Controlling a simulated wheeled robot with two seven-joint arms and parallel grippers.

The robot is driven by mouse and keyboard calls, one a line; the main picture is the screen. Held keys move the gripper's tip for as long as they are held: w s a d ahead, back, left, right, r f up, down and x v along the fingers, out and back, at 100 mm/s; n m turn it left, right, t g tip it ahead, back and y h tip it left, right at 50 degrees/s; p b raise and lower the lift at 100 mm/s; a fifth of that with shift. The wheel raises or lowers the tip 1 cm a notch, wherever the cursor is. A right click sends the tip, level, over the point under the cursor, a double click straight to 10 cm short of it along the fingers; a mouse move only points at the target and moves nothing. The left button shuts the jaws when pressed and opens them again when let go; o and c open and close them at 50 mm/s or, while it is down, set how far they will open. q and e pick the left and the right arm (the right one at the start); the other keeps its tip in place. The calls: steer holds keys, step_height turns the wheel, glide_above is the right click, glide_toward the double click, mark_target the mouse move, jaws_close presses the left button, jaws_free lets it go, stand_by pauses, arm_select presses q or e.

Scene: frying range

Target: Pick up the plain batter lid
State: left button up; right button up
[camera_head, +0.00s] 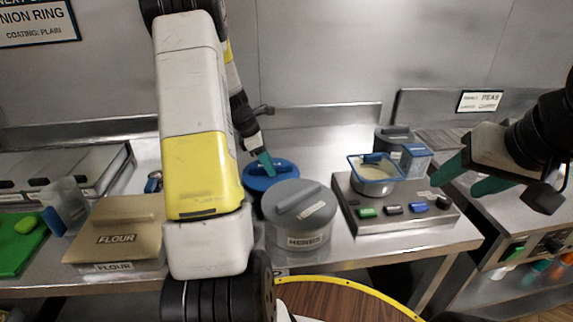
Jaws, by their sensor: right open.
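A round blue lid (258,182) with a raised handle sits on the steel counter area behind the grey herbs pot. No label naming it as plain batter is readable. My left gripper (267,163) is at the top of the blue lid, with its teal fingertip at or just above the handle. Only one finger shows clearly, so I cannot tell whether it grips the handle. My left arm hides the area left of the lid. My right gripper (468,177) is open and empty at the right, its teal fingers apart, beyond the button unit.
The grey-lidded herbs pot (299,230) stands close in front of the blue lid. A flour box (118,232) is at left. A blue-rimmed pan (374,184) sits on a button unit (400,222) at right. A grey-lidded pot (393,134) stands behind it.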

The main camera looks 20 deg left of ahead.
arm_select(q)
steer(key=shift+f, duration=0.1)
stand_by(0.3)
jaws_close()
